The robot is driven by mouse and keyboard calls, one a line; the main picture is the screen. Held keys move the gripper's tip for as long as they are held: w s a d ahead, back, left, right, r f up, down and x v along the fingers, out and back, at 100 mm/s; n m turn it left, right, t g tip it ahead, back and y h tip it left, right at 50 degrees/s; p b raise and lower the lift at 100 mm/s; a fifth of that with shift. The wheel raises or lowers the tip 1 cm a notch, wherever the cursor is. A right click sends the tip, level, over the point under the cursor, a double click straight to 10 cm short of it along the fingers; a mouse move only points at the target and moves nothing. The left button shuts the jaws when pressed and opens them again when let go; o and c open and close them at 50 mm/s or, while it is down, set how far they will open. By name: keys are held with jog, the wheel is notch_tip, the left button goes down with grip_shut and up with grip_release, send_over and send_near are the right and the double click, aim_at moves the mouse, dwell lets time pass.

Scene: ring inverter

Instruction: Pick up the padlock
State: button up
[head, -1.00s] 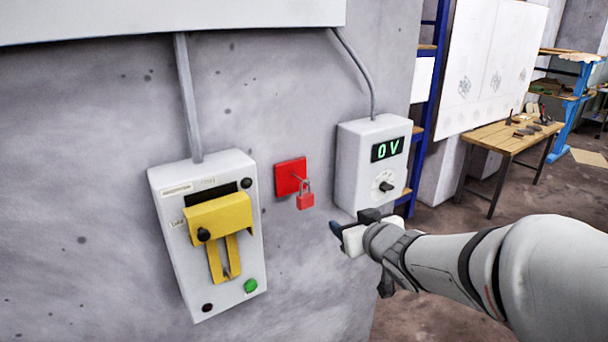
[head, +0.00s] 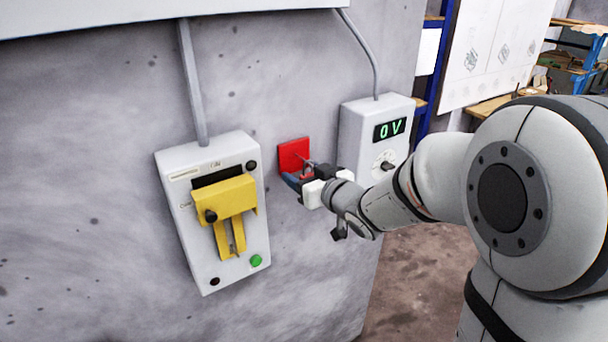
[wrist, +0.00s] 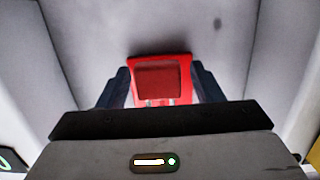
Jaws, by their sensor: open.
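The red padlock hangs on a hook of a red square plate (head: 293,155) on the grey wall. In the head view my gripper (head: 301,179) covers most of the padlock, and only a bit of red (head: 306,174) shows between the fingers. In the wrist view the two dark fingers (wrist: 160,90) stand apart, one on each side of red shapes in the middle. A darker red block (wrist: 160,82) lies inside a brighter red outline there; which part is padlock and which is plate is hard to tell. My gripper is open around or just before the padlock; contact cannot be seen.
A white box with a yellow lever (head: 223,195) and a green button is on the wall to the left. A white box with a "0 V" display (head: 389,129) and a dial is close on the right, partly behind my arm. A workbench (head: 489,108) stands farther back.

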jog(key=shift+w+a, duration=0.15)
jog(key=shift+w, duration=0.05)
jog(key=shift+c, duration=0.2)
jog(key=c, duration=1.1)
